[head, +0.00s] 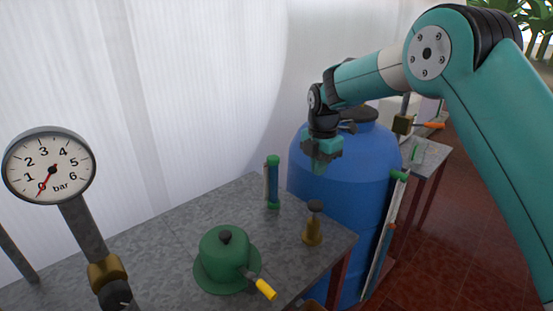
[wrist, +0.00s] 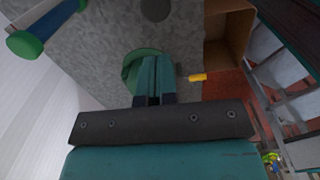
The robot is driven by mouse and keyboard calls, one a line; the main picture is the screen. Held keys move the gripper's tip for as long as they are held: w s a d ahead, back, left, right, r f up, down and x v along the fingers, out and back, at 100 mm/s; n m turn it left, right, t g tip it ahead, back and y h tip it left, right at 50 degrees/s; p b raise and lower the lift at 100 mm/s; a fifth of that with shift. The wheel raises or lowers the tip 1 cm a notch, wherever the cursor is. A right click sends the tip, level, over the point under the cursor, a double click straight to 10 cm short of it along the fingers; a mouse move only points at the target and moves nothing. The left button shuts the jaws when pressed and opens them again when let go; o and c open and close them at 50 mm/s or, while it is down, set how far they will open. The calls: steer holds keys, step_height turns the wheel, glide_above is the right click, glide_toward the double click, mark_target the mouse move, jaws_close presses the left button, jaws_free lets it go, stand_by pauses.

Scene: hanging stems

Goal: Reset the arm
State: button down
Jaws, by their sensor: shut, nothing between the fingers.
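My gripper (head: 320,160) hangs from my teal arm at the upper right of the head view, above the table and in front of the blue barrel. It points downward and its fingers are shut with nothing between them. In the wrist view the shut fingers (wrist: 153,80) show at the centre, covering part of the green lidded pot on the table far below. My gripper touches nothing that I can see.
A grey table (head: 190,225) carries a green pot (head: 225,255) with a yellow-tipped handle, a blue tube with green ends (head: 272,182) and a brass bell-like piece (head: 313,225). A blue barrel (head: 340,185) stands behind. A pressure gauge (head: 48,168) is at left.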

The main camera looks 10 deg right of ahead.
steer(key=s+a+r+m+y+b, duration=0.1)
steer(key=s+r+m, duration=0.3)
steer(key=s, duration=0.4)
steer(key=s+a+r+m+y, duration=0.1)
steer(key=s+r+m, duration=0.3)
steer(key=s, duration=0.4)
steer(key=s+a+m+y+b, duration=0.1)
steer(key=s+m, duration=0.8)
steer(key=s, duration=1.3)
steer(key=shift+m+y, duration=0.4)
steer(key=shift+y, duration=0.2)
steer(key=shift+a+r, duration=0.1)
steer(key=shift+a, duration=0.05)
